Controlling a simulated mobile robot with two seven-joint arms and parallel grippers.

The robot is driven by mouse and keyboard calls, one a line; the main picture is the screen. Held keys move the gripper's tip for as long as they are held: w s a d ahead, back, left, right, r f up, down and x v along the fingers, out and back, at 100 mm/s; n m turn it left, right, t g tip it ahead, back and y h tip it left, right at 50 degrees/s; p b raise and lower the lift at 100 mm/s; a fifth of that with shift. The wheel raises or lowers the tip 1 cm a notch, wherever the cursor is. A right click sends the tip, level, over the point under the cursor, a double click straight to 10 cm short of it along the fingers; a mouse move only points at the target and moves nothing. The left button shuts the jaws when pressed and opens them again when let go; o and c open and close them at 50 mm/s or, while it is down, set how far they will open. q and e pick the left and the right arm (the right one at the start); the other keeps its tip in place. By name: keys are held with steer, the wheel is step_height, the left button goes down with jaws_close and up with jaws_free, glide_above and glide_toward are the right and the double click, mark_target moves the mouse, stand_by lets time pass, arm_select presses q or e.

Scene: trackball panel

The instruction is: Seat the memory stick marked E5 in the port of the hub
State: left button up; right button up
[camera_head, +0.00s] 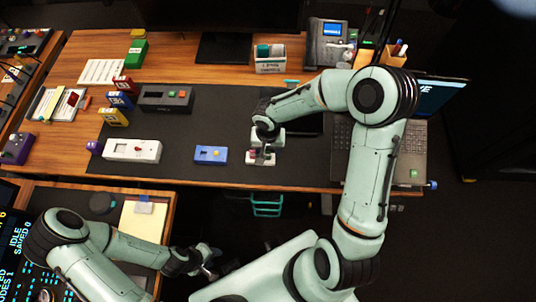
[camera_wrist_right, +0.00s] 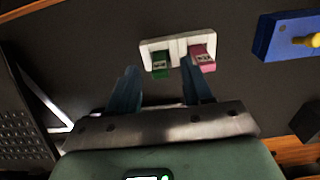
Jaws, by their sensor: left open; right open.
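A small white block (camera_head: 262,160) sits near the front edge of the dark desk mat. In the right wrist view the white block (camera_wrist_right: 178,43) carries a green stick (camera_wrist_right: 160,66) and a pink stick (camera_wrist_right: 202,57), side by side. Both have small labels that I cannot read, so I cannot tell which is E5. I cannot tell whether this block is the hub. My right gripper (camera_head: 264,146) is over the block; its open fingers (camera_wrist_right: 157,65) point at it, with the green stick between their tips and the pink one by the right finger. My left gripper (camera_head: 206,258) is open and empty, away from the desk mat.
A blue box (camera_head: 211,154) with a yellow knob and a white box (camera_head: 132,151) stand left of the block. A dark grey box (camera_head: 166,98) with buttons stands farther back. A laptop (camera_head: 378,150) lies right, behind my right arm. The mat (camera_head: 215,115) between is clear.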

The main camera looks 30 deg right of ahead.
mark_target(268, 152)
step_height(268, 152, down, 2)
steer(key=shift+w, duration=0.1)
jaws_close()
arm_select(q)
steer(key=shift+f, duration=0.1)
arm_select(e)
steer(key=shift+r, duration=0.2)
step_height(268, 152, up, 20)
steer(key=p, duration=0.2)
arm_select(q)
steer(key=w+r, duration=0.2)
steer(key=shift+r, duration=0.3)
arm_select(e)
steer(key=w+a+f+n, duration=0.2)
steer(key=w+f+n, duration=0.4)
steer(key=f, duration=0.7)
steer(key=shift+w+a+f, duration=0.2)
steer(key=shift+w+f, duration=0.1)
steer(key=shift+w, duration=0.65)
